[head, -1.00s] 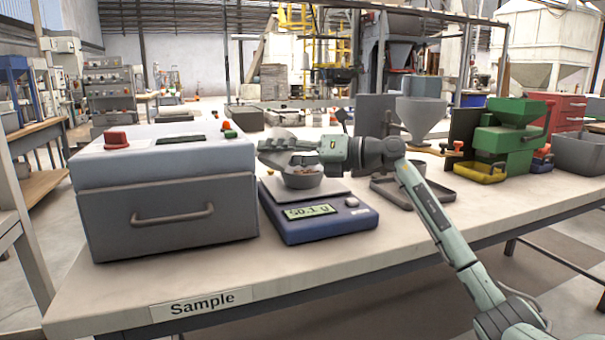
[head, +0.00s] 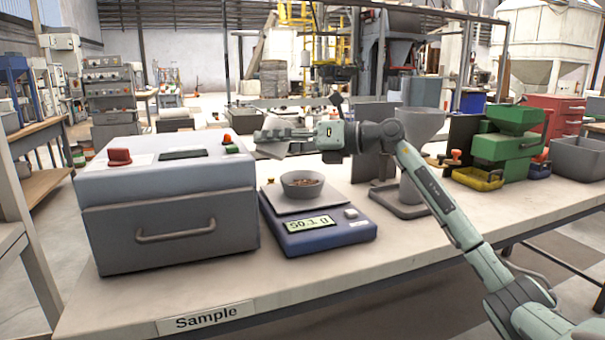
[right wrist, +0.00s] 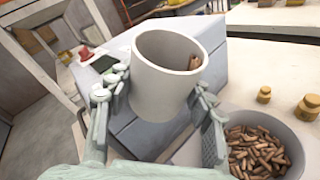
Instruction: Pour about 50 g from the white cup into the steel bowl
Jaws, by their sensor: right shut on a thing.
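My right gripper (head: 285,138) is shut on the white cup (right wrist: 163,78), one finger on each side of it. In the right wrist view the cup's mouth is open to the camera, and a few brown pellets lie inside against its wall. In the head view the cup (head: 272,150) is partly hidden by the fingers. The steel bowl (head: 302,190) sits on the blue scale (head: 325,237) with brown pellets in it; it also shows in the right wrist view (right wrist: 288,124). The cup is above and to the left of the bowl, apart from it. The display seems to read 50.1 g. My left gripper is not in view.
A grey drawer box (head: 170,205) with a red knob stands left of the scale. A funnel on a stand (head: 420,130) and a green machine (head: 508,140) stand to the right. Small brass weights (right wrist: 308,107) show beyond the bowl. The front table strip is clear.

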